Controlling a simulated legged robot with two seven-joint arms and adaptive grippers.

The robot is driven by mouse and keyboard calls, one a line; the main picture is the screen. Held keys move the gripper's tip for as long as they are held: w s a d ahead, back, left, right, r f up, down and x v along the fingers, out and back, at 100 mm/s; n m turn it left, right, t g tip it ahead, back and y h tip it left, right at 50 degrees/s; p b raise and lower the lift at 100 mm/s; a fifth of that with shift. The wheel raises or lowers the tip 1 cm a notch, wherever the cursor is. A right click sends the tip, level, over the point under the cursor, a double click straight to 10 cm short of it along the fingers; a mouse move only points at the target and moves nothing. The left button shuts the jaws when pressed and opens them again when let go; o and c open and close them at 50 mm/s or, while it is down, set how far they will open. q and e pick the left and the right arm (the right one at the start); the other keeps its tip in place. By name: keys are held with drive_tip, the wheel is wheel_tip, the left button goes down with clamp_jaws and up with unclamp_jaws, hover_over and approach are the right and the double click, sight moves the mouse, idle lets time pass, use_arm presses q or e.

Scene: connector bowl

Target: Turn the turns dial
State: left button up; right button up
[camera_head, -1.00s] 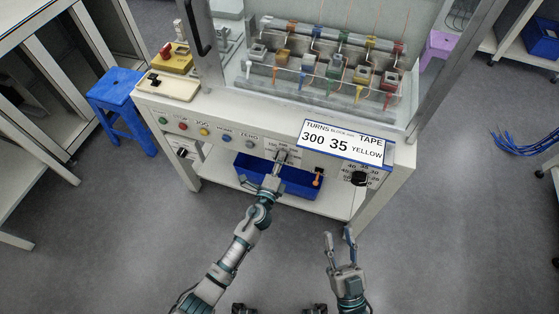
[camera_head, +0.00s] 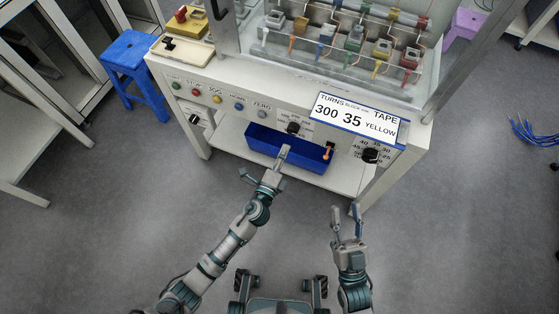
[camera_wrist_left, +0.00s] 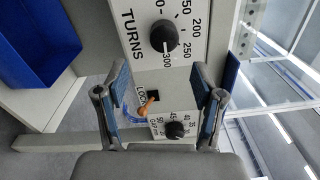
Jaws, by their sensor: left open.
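The turns dial (camera_head: 293,128) is a round black knob on the machine's front panel. In the left wrist view the dial (camera_wrist_left: 164,36) sits among printed numbers, and its white mark appears to point at 300. My left gripper (camera_head: 262,163) is open and empty, in front of the panel and apart from the dial. In the left wrist view its fingers (camera_wrist_left: 160,82) stand wide apart, with the dial beyond them. My right gripper (camera_head: 345,212) is open and empty, lower right, away from the panel. The sign (camera_head: 355,118) reads turns 300, 35, tape yellow.
A second black dial (camera_head: 371,155) is to the right. An orange lever (camera_wrist_left: 148,103) marked LOCK lies between the dials. A blue bin (camera_head: 257,145) is below the turns dial. Several coloured buttons line the panel's left. A blue stool (camera_head: 130,52) stands left; floor in front is clear.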

use_arm(q)
drive_tip(key=v, duration=0.3)
drive_tip(key=shift+s, duration=0.2)
idle(0.3)
